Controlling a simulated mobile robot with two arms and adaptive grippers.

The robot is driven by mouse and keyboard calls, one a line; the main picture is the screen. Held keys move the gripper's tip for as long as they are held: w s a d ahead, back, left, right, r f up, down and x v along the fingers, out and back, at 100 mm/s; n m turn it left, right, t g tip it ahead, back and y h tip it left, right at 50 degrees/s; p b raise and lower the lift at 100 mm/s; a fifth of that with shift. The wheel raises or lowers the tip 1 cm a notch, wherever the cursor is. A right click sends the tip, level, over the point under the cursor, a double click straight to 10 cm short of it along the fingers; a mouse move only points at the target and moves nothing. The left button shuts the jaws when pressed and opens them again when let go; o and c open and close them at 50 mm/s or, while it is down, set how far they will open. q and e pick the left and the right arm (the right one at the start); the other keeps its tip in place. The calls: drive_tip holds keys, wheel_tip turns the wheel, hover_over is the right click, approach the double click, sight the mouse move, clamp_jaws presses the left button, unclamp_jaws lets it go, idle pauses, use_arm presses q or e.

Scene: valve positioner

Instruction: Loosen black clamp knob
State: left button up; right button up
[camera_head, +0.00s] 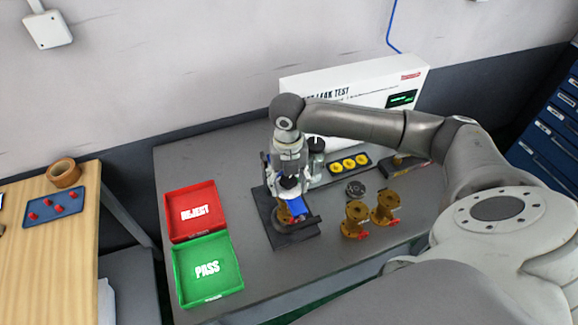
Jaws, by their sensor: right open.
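My right gripper (289,188) points down, open, over the black clamp fixture (292,240) on the grey bench. A dark round part, seemingly the black clamp knob (289,182), shows between its fingers; I cannot tell whether they touch it. Below, a brass valve (283,214) and a blue part (298,207) sit in the fixture, partly hidden by the gripper. My left gripper is out of view.
A red REJECT tray (174,237) and green PASS tray (180,297) lie left. Two brass valves (354,222) (384,209) and a dark round disc (355,188) stand right. The white leak tester (350,83) and a tray of yellow rings (322,178) are behind.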

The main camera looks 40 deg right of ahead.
drive_tip(key=m+p, duration=0.3)
drive_tip(key=shift+r, duration=0.25)
drive_tip(key=shift+f+m+p, duration=0.2)
drive_tip(key=shift+m+p, duration=0.4)
drive_tip(key=shift+m, duration=0.1)
